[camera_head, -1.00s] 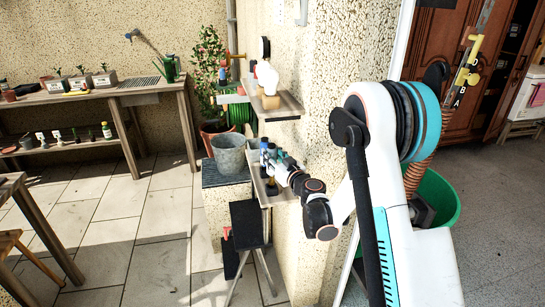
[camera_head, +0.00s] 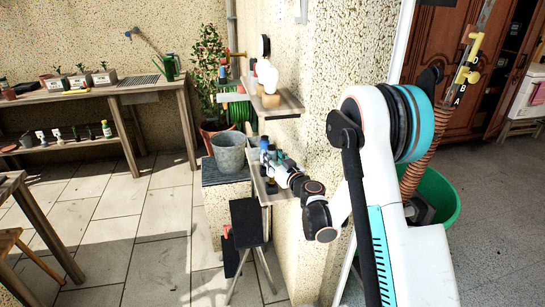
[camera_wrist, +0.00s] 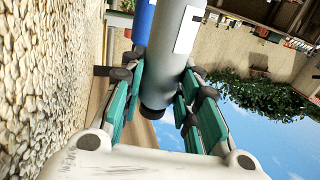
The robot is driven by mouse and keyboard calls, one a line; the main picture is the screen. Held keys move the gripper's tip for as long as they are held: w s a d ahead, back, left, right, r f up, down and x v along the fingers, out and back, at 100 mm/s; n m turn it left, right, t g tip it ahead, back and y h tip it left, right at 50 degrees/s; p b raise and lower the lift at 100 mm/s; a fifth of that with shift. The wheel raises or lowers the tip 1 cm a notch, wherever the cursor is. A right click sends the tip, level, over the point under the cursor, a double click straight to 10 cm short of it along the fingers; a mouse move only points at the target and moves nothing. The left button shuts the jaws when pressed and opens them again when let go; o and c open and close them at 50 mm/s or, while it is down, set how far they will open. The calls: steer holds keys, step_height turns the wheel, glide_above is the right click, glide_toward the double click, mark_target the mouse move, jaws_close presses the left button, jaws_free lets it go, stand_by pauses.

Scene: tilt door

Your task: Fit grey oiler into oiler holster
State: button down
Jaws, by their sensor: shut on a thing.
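The grey oiler (camera_wrist: 167,62), a cylinder with a white label, is gripped between the teal fingers of my gripper (camera_wrist: 160,85) in the wrist view. Its dark-tipped end points towards the palm, and its other end runs out of the top of the picture. A blue cylinder (camera_wrist: 144,20) shows just behind and left of it; I cannot tell whether they touch. In the head view my gripper (camera_head: 280,166) is over the lower wall shelf (camera_head: 280,190), among small blue and dark items. The oiler holster cannot be made out clearly in either view.
An upper shelf (camera_head: 288,104) with a white object on it juts out above my gripper. A grey bucket (camera_head: 229,153) stands left of the lower shelf. A black stool-like stand (camera_head: 246,222) is below. The rough wall (camera_wrist: 40,80) is close on the left in the wrist view.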

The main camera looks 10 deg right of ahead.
steer(key=shift+f, duration=1.15)
steer(key=c, duration=1.1)
jaws_free()
steer(key=shift+v, duration=3.75)
